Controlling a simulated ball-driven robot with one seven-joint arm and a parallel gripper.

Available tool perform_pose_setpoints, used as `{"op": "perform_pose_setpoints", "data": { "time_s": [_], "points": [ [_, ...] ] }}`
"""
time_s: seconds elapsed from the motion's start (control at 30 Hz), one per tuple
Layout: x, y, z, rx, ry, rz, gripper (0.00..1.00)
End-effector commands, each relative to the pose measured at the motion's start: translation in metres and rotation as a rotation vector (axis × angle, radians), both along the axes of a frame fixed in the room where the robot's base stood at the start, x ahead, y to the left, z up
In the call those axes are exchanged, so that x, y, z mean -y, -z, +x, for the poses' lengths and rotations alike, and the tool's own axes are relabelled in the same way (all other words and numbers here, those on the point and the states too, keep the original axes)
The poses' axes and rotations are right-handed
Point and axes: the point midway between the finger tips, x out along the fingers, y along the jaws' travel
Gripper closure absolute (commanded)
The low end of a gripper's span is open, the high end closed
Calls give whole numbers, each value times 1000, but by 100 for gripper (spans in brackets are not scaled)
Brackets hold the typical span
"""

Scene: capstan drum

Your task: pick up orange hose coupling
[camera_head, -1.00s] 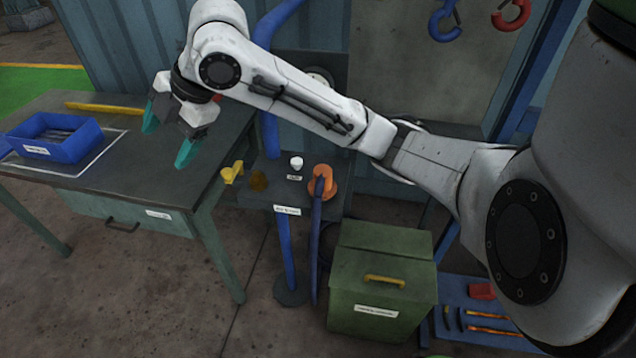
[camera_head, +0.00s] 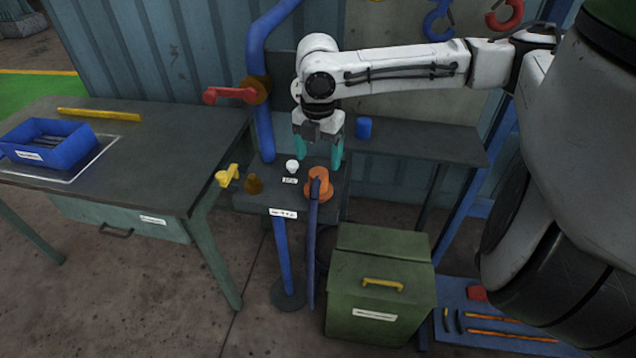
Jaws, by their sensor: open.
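The orange hose coupling (camera_head: 319,186) sits on the right part of a small dark stand (camera_head: 262,201), with a dark blue hose (camera_head: 312,245) hanging down from it. My gripper (camera_head: 318,160) points down with its teal fingers spread wide. It appears just above and behind the coupling in the picture, with nothing between the fingers. The exact height gap cannot be told from this view.
A white knob (camera_head: 292,166) and a brass fitting (camera_head: 254,185) with a yellow handle (camera_head: 228,175) are left of the coupling. A blue pipe with a red lever (camera_head: 230,95) rises behind. A green chest (camera_head: 378,290) stands below right; a blue cup (camera_head: 364,127) is on a back shelf.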

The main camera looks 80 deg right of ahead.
Motion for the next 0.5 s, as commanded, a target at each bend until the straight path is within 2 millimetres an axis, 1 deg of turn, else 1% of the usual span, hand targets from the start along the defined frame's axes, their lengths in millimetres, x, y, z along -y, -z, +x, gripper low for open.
{"op": "perform_pose_setpoints", "data": {
  "time_s": [0.23,0.4,0.5],
  "points": [
    [-2,18,0,0,-2,1,21],
    [-6,43,0,-1,-1,0,21],
    [-6,55,0,0,-1,1,21]
  ]
}}
